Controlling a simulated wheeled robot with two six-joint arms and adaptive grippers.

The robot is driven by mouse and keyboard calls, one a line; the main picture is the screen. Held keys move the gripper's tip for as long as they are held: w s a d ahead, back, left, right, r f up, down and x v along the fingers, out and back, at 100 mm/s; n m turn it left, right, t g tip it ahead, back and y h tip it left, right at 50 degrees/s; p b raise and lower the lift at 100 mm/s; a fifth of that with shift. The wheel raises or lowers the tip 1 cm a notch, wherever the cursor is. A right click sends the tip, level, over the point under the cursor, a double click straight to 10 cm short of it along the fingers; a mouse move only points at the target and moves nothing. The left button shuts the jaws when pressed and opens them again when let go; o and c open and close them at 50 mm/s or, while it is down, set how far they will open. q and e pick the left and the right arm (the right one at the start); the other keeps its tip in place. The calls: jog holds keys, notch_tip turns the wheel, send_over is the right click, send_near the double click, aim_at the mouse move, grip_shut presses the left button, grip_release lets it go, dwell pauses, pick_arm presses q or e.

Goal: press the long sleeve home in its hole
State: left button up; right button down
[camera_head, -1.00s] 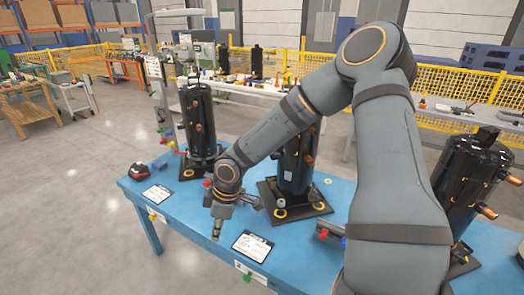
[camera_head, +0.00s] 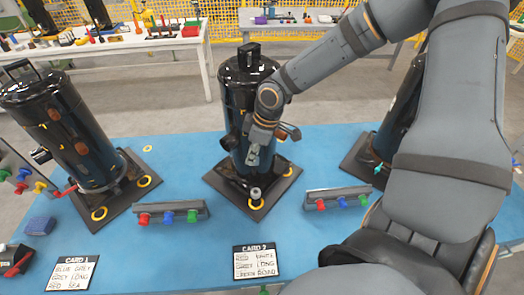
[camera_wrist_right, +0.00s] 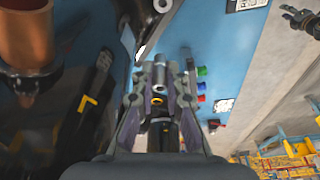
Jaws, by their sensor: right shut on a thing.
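My right gripper (camera_head: 253,156) hangs in front of the middle compressor (camera_head: 240,90), fingers pointing down, above its dark baseplate (camera_head: 222,182). In the right wrist view its fingers (camera_wrist_right: 160,82) are shut on a grey sleeve (camera_wrist_right: 160,72). A yellow ring (camera_wrist_right: 157,100) shows close to the sleeve. I cannot tell whether the sleeve's end is in a hole. A grey round-topped piece (camera_head: 255,193) stands at the baseplate's front corner, by a yellow ring (camera_head: 257,205). Another gripper, my left (camera_wrist_right: 303,20), shows small at the wrist view's top right; its finger gap is unclear.
A left compressor (camera_head: 60,125) and a partly hidden right one stand on the blue table (camera_head: 205,258). Racks with red, blue and green pieces flank the baseplate, left (camera_head: 168,212) and right (camera_head: 340,200). Card 2 (camera_head: 258,262) lies in front.

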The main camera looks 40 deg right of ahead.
pick_arm(q)
jog(key=shift+o, duration=0.5)
notch_tip(320, 180, down, 3)
jog(key=shift+r+b, duration=0.1)
jog(key=shift+b, duration=1)
pick_arm(e)
jog(key=f, duration=0.3)
jog(key=shift+s+d+f, duration=0.1)
jog(key=shift+s+f, duration=0.15)
notch_tip(320, 180, down, 4)
jog(key=b, duration=0.3)
jog(key=m+b, duration=0.1)
jog(key=b, duration=0.4)
send_over(253, 191)
jog(key=f, duration=0.5)
jog(key=shift+s+d+f, duration=0.3)
jog(key=shift+s, duration=0.1)
pick_arm(q)
notch_tip(253, 191, down, 8)
jog(key=s, duration=0.1)
jog(key=shift+s+a, duration=0.25)
jog(key=shift+s, duration=0.1)
pick_arm(e)
jog(key=shift+f, duration=0.3)
pick_arm(q)
jog(key=shift+f+b, duration=0.95)
jog(key=shift+b, duration=0.05)
pick_arm(e)
jog(key=shift+f, duration=0.9)
